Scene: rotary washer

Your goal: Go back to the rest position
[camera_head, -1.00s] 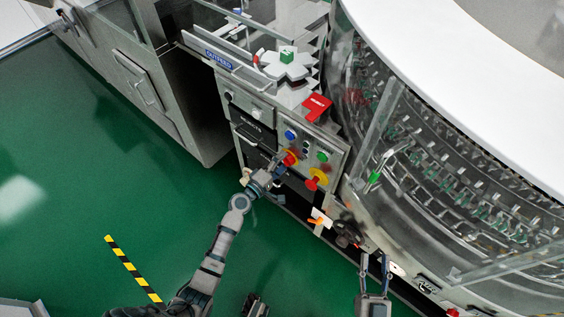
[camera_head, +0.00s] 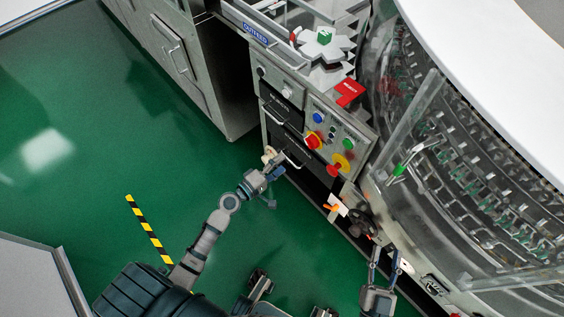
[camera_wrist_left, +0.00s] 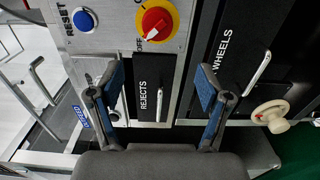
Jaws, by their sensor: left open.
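My left gripper (camera_head: 275,187) is open and empty, in front of the washer's control cabinet and apart from it. In the left wrist view its two blue-padded fingers (camera_wrist_left: 160,82) stand wide apart before a black drawer marked REJECTS (camera_wrist_left: 152,92), with nothing between them. My right gripper (camera_head: 385,255) is at the lower right of the head view, close to the machine's lower front edge. Its two fingers are apart, and I see nothing between them.
The control panel carries a red-and-yellow knob (camera_head: 313,140), another yellow-and-red knob (camera_head: 340,164) and a blue button (camera_head: 318,117). A black handwheel (camera_head: 362,222) is beyond my right gripper. Green floor (camera_head: 90,120) is clear on the left, with a striped strip (camera_head: 148,230).

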